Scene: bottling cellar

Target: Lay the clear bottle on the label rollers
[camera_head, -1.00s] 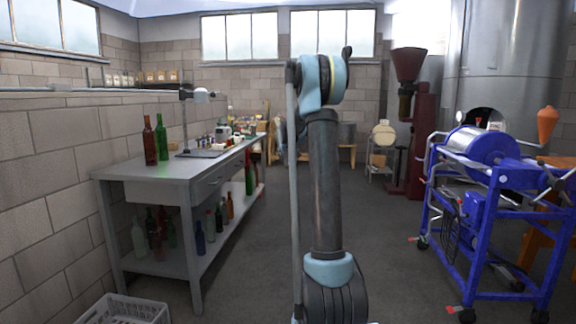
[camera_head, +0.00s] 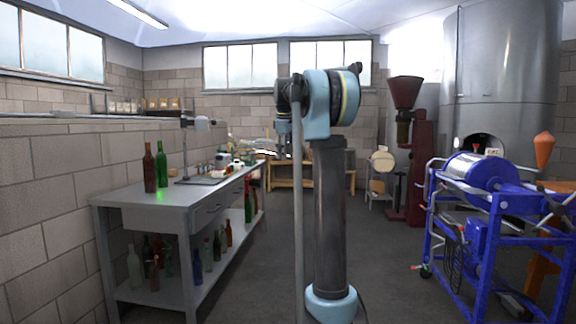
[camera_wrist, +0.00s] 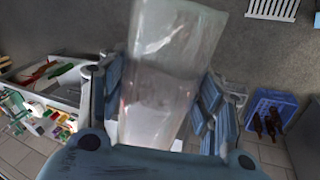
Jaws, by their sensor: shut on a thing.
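The clear bottle (camera_wrist: 170,75) fills the middle of the wrist view, pale and see-through. My gripper (camera_wrist: 160,98) is shut on it, with blue-grey fingers on both sides. In the head view my arm stands in the middle, and the gripper and bottle do not show there. I cannot make out the label rollers for certain in either view.
A grey workbench (camera_head: 140,199) stands at left, with red (camera_head: 149,168) and green (camera_head: 161,165) bottles on top and several bottles below. A blue wheeled machine (camera_head: 480,200) stands at right. A blue crate (camera_wrist: 269,112) holds brown bottles. Floor between bench and machine is open.

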